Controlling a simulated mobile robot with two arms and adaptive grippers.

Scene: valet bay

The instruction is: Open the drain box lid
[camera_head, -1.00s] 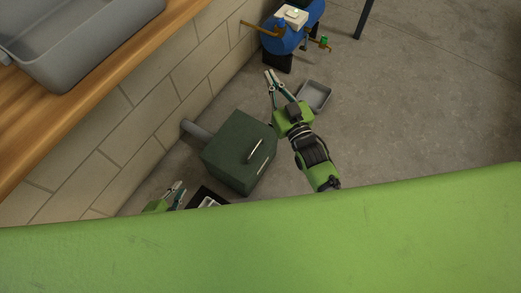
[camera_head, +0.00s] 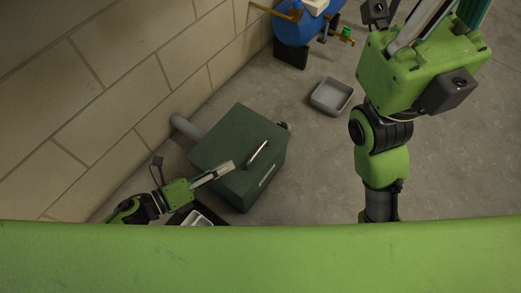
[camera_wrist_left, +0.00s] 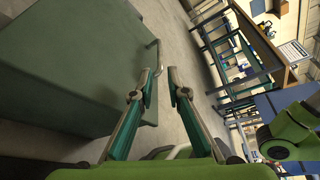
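The drain box is a dark green box (camera_head: 222,145) on the floor near the wall, its lid lying flat and closed, with a pale bar handle (camera_head: 258,153) on top. My left gripper (camera_head: 231,167) reaches in from the left low over the box, its tips left of the handle. In the left wrist view, the left fingers (camera_wrist_left: 160,76) are apart with nothing between them; the box (camera_wrist_left: 75,70) fills the left, with its handle (camera_wrist_left: 157,56) just beyond the tips. My right gripper (camera_head: 440,22) is raised at the upper right; its fingertips are cut off by the frame.
A grey pipe (camera_head: 184,126) joins the box to the block wall (camera_head: 120,80). A small grey tray (camera_head: 332,97) lies on the floor to the right. A blue tank (camera_head: 294,30) stands behind. A black-rimmed tray (camera_head: 203,216) is partly hidden in front.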

